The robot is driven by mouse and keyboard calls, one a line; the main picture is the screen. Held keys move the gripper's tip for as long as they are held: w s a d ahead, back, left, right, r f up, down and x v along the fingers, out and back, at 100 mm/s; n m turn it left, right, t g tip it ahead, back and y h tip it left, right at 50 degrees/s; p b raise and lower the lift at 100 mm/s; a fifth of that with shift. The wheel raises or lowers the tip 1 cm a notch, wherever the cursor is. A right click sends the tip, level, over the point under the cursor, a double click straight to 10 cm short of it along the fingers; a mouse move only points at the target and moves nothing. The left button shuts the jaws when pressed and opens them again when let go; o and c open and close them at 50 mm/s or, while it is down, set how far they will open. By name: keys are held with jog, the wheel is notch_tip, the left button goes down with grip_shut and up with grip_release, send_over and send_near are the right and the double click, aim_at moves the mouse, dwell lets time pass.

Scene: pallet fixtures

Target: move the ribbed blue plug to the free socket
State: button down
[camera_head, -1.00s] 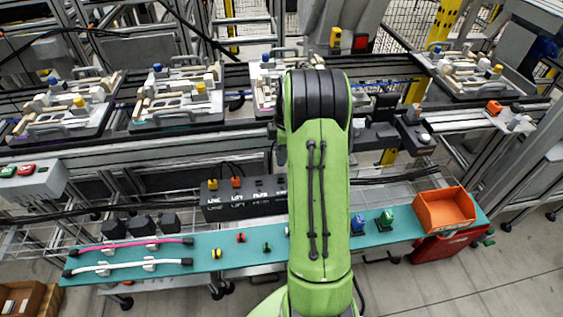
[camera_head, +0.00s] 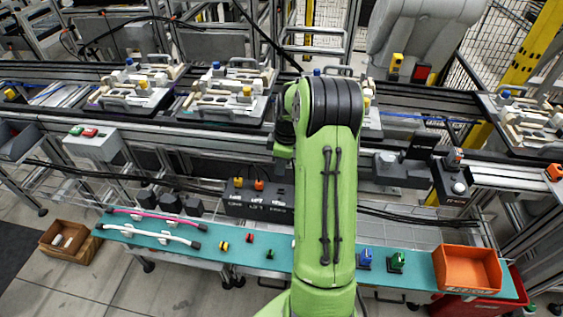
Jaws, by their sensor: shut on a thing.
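My green arm stands upright in the middle of the picture and hides my gripper, along with anything it holds. A dark labelled socket box (camera_head: 247,203) sits behind the teal shelf, left of my arm. A yellow plug (camera_head: 239,182) and an orange plug (camera_head: 259,184) stand in its top with black cables. Its right end is behind my arm, and I cannot make out which socket is free. A blue piece (camera_head: 366,257) stands on the shelf just right of my arm. I cannot tell whether it is ribbed or is the plug.
The teal shelf (camera_head: 215,255) carries pink and white tubes, small coloured pieces and a green piece (camera_head: 397,261). An orange bin (camera_head: 467,268) is at its right end. Behind runs a conveyor with fixture pallets (camera_head: 226,92). A grey button box (camera_head: 93,144) is at left.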

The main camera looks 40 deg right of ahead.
jog(key=shift+f+b, duration=2.1)
jog(key=shift+f, duration=1.05)
jog(key=shift+f+b, duration=0.55)
jog(key=shift+f, duration=0.35)
jog(key=c, duration=1)
grip_release()
notch_tip(320, 180, up, 16)
jog(key=s+d+p, duration=0.1)
jog(key=p, duration=0.4)
jog(key=shift+s+d+f, duration=0.15)
jog(key=shift+s, duration=0.15)
